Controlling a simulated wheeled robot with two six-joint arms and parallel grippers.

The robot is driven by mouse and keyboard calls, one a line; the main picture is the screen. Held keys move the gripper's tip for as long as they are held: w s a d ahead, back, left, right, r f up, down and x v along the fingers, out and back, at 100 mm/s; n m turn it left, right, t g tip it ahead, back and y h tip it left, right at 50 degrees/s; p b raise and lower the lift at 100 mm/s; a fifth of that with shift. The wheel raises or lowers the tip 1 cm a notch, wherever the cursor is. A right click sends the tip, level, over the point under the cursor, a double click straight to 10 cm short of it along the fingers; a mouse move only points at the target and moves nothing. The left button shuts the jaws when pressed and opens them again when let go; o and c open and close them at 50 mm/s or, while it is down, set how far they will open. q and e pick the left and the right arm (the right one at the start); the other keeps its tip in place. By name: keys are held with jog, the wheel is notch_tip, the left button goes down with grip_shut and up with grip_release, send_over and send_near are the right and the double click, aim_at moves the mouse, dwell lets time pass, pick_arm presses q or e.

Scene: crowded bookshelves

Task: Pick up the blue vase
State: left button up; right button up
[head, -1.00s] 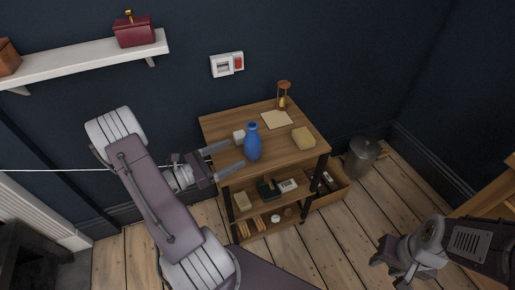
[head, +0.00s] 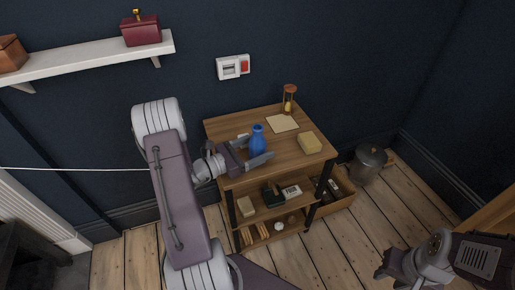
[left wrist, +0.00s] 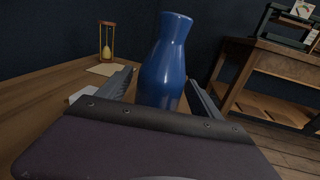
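The blue vase (head: 257,141) stands upright on the top of the small wooden shelf unit (head: 225,126). My left gripper (head: 255,150) is open around the vase, with one finger in front of it and the other mostly hidden behind. In the left wrist view the vase (left wrist: 166,62) rises between the two open fingers (left wrist: 160,92), with a gap visible at the right finger. Its lower part is hidden by my gripper body. My right gripper (head: 384,268) is at the lower right, away from the unit, and its fingers are unclear.
On the unit's top, an hourglass (head: 289,99), a paper sheet (head: 283,123) and a yellowish block (head: 310,142) stand near the vase. A white cube is partly hidden beside the gripper. A metal bin (head: 368,164) stands on the floor at right. The lower shelves hold small items.

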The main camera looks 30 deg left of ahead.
aim_at(252, 139)
pick_arm(q)
jog(key=c, duration=1.4)
jog(key=shift+c, duration=0.2)
jog(key=shift+r, duration=0.1)
notch_tip(252, 139, up, 4)
jog(key=p, duration=0.4)
jog(key=shift+r+p, duration=0.25)
jog(key=shift+p, duration=0.05)
jog(key=s+d+r+p, duration=0.6)
jog(key=s+d+p, duration=0.1)
jog(key=p, duration=0.6)
jog(key=shift+s+d+r, duration=0.15)
jog(key=shift+s+d, duration=0.2)
jog(key=shift+d, duration=0.55)
